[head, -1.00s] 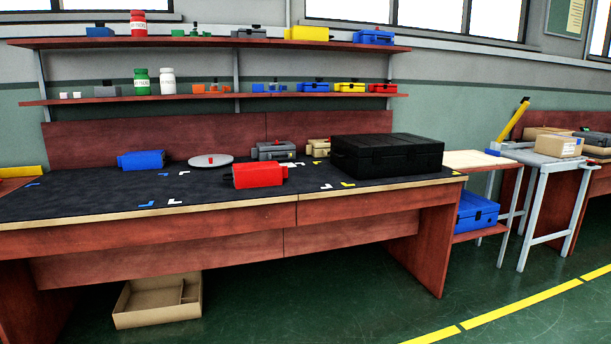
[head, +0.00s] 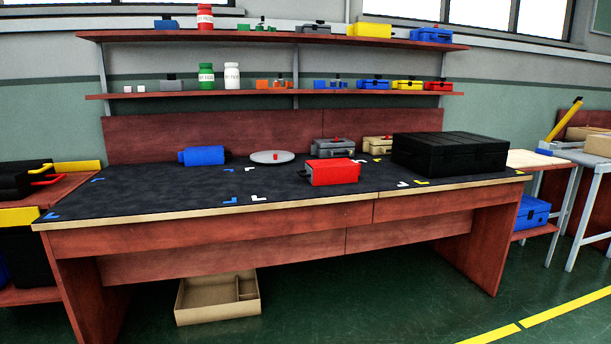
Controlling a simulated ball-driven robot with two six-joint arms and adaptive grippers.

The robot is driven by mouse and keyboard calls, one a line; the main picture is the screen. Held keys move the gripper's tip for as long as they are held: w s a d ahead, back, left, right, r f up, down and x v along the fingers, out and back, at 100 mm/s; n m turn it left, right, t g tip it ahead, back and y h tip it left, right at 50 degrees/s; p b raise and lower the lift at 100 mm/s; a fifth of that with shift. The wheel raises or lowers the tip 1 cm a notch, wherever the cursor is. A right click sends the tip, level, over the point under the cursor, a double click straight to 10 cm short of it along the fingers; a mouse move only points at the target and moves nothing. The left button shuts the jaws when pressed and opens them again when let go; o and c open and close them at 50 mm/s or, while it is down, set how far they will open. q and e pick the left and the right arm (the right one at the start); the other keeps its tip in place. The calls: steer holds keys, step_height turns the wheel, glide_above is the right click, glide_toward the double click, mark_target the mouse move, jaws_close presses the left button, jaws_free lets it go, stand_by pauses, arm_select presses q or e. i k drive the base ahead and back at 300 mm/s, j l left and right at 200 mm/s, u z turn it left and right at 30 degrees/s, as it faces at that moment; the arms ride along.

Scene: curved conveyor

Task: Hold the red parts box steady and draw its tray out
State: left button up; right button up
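The red parts box (head: 333,172) lies on the dark mat of the workbench, right of the middle of the table. Its long red side faces me, and a small dark piece shows at its left end. I cannot tell a separate tray, so the tray looks to be inside the box or hidden. Neither of my grippers is in the head view, and nothing touches the box.
On the bench (head: 150,190) are a blue box (head: 202,156), a round grey plate (head: 272,157), a grey box (head: 333,148), a beige box (head: 377,145) and a large black case (head: 450,153). The mat's front left is clear. A cardboard tray (head: 217,312) lies below.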

mark_target(308, 171)
steer(key=i+l+u, duration=0.1)
steer(key=i, duration=0.3)
steer(key=i+l, duration=0.35)
steer(key=i+l+u, duration=0.15)
steer(key=i, duration=0.35)
steer(key=l, duration=0.05)
